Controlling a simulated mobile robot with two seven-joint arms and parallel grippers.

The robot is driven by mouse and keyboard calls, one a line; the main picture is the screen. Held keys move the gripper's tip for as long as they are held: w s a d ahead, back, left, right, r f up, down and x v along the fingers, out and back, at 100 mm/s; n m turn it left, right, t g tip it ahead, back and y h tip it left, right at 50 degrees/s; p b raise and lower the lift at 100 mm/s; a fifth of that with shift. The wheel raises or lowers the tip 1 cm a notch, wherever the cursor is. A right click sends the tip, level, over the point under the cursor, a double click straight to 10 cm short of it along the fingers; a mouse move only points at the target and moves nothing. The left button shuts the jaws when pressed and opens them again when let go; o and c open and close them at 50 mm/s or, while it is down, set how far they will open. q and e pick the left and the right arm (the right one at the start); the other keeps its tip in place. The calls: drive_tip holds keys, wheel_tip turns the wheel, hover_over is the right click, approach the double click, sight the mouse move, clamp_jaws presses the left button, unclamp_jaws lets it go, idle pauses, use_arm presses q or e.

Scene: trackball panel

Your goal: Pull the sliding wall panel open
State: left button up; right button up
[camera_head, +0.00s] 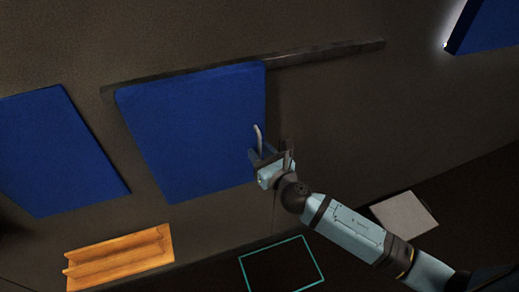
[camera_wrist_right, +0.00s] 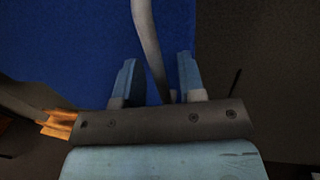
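The blue sliding wall panel (camera_head: 185,130) hangs under a dark rail (camera_head: 325,53) that runs on to the right of it. A grey curved handle (camera_head: 258,137) is near the panel's right edge. My right gripper (camera_head: 268,155) is at the handle's lower part. In the right wrist view the handle (camera_wrist_right: 147,38) passes between the two spread blue fingers of my right gripper (camera_wrist_right: 157,78), with gaps visible beside it. Its lower end lies close to the right finger; whether they touch I cannot tell. My left gripper is in neither view.
Another blue panel (camera_head: 55,150) is on the wall at left, and a third (camera_head: 487,25) at upper right. An orange stepped shelf (camera_head: 120,256) is at lower left. A teal outlined square (camera_head: 282,264) and a pale square (camera_head: 404,215) lie low. The wall right of the panel is bare.

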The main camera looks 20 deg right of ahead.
drive_tip(key=shift+w+a, duration=0.1)
drive_tip(key=shift+w, duration=0.2)
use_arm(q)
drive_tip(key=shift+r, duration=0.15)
use_arm(e)
clamp_jaws()
